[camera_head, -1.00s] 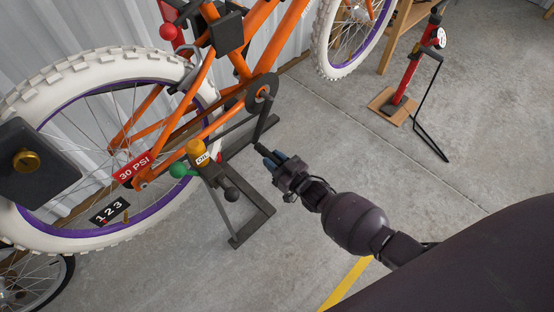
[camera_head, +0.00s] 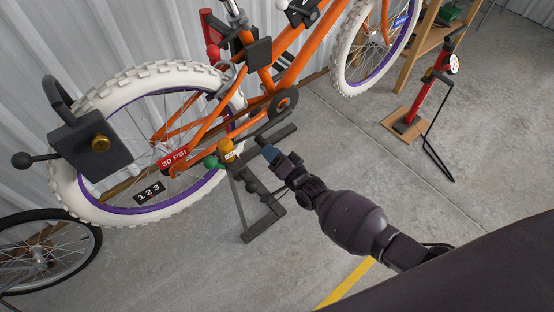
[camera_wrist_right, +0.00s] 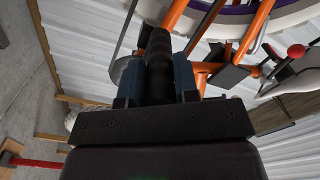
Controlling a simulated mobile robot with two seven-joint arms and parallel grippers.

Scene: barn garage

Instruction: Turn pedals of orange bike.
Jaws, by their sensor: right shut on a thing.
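The orange bike (camera_head: 300,62) has white tires with purple rims and is held in a dark stand. Its dark round chainring (camera_head: 283,102) sits low on the frame, and a black crank arm (camera_head: 271,124) runs down and left from it. My right gripper (camera_head: 267,148) is at the end of this crank. In the right wrist view, my right gripper (camera_wrist_right: 159,75) has its blue fingers shut on either side of a dark ribbed pedal (camera_wrist_right: 158,50). In the head view the fingers mostly hide the pedal. My left gripper is not in view.
Orange and green knobs (camera_head: 226,146) and a 30 PSI tag (camera_head: 173,157) are by the rear wheel (camera_head: 85,190). A red pump (camera_head: 428,88) stands at right.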

